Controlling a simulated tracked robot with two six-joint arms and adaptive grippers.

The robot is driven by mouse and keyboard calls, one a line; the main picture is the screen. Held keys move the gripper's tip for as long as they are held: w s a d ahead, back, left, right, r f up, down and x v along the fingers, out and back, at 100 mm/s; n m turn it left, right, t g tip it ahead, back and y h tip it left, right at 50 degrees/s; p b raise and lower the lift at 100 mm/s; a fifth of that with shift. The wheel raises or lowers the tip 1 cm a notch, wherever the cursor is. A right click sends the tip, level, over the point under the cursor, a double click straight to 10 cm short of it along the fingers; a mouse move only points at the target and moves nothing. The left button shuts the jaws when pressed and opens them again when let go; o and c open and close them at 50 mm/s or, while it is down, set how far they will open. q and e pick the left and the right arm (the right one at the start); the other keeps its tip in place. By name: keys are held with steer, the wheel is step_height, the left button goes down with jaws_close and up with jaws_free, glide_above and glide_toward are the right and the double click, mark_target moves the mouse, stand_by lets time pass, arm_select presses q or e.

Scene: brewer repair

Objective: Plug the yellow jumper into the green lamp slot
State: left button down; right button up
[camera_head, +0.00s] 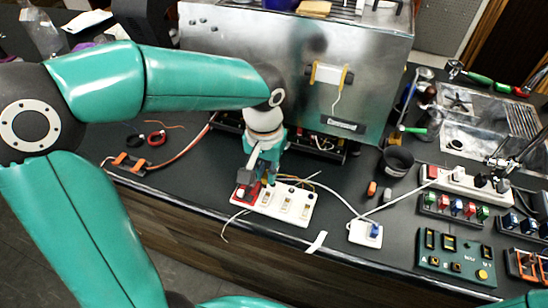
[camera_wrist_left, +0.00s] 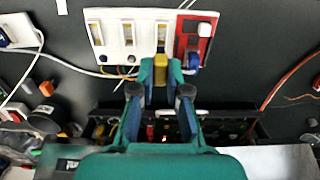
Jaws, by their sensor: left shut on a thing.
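My left gripper (camera_head: 266,178) points down over the far edge of the white slotted panel (camera_head: 286,207), near its red end section (camera_head: 243,193). In the left wrist view the gripper (camera_wrist_left: 161,73) is shut on the yellow jumper (camera_wrist_left: 160,70), which sits between its teal fingertips. The jumper is just off the edge of the white panel (camera_wrist_left: 108,37), near the red section (camera_wrist_left: 206,30); whether it touches the panel I cannot tell. The gripper hides the jumper in the head view. I cannot make out which slot belongs to the green lamp. My right gripper is not in view.
The metal brewer (camera_head: 290,70) stands close behind the gripper. A white socket (camera_head: 366,234) with a blue plug lies right of the panel, its cable crossing the counter. A green board (camera_head: 458,258) and switch blocks crowd the right. Dark counter left of the panel is mostly free.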

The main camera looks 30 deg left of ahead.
mark_target(265, 186)
arm_select(q)
steer(key=shift+s+a+f+b, duration=0.1)
steer(key=shift+s+f+b, duration=0.1)
steer(key=shift+f+b, duration=0.4)
step_height(265, 186, down, 2)
steer(key=shift+w+f+b, duration=0.1)
steer(key=shift+f+b, duration=0.15)
steer(key=shift+b, duration=0.6)
step_height(265, 186, down, 2)
steer(key=shift+f+b, duration=0.15)
steer(key=shift+b, duration=0.75)
steer(key=shift+r, duration=0.25)
steer(key=shift+s, duration=0.2)
steer(key=shift+w+f+b, duration=0.1)
steer(key=shift+f+b, duration=0.55)
steer(key=shift+f, duration=0.15)
stand_by(0.4)
steer(key=c, duration=1.1)
jaws_free()
